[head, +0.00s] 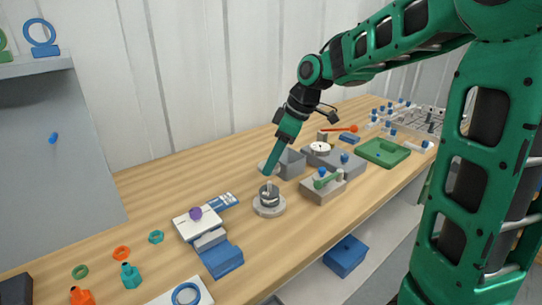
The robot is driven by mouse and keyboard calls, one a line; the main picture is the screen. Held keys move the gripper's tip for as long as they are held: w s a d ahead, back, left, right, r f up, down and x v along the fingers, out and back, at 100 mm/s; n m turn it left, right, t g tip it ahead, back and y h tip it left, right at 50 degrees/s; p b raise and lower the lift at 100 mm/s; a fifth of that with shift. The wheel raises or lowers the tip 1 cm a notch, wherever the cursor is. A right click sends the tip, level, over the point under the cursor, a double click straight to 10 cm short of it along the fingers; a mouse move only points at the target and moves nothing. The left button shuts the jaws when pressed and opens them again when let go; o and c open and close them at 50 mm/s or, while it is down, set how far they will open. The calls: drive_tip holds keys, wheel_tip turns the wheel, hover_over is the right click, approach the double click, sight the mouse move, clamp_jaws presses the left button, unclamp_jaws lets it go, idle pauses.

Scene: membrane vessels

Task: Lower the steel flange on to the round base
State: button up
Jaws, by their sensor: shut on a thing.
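The round base (269,210) is a wide pale grey disc on the wooden table near the picture's middle. A short steel cylinder with dark bands and a thin upright post stands on it. My gripper (266,173) points down from the upper right, just above the post. It is shut on a pale grey disc, seemingly the steel flange (261,166), partly hidden behind the fingers. The flange appears above the base and apart from it. Whether its hole lines up with the post cannot be told at this size.
A grey open box (291,163) stands close behind right. A white device with a purple knob (196,222) is to the left.

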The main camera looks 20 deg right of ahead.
sight(273, 190)
drive_tip(key=shift+f, duration=3.35)
drive_tip(key=shift+f, duration=0.1)
drive_tip(key=o, duration=1.3)
drive_tip(key=v, duration=1)
drive_tip(key=shift+d+r, duration=0.2)
drive_tip(key=shift+r, duration=0.15)
drive_tip(key=shift+s, duration=0.15)
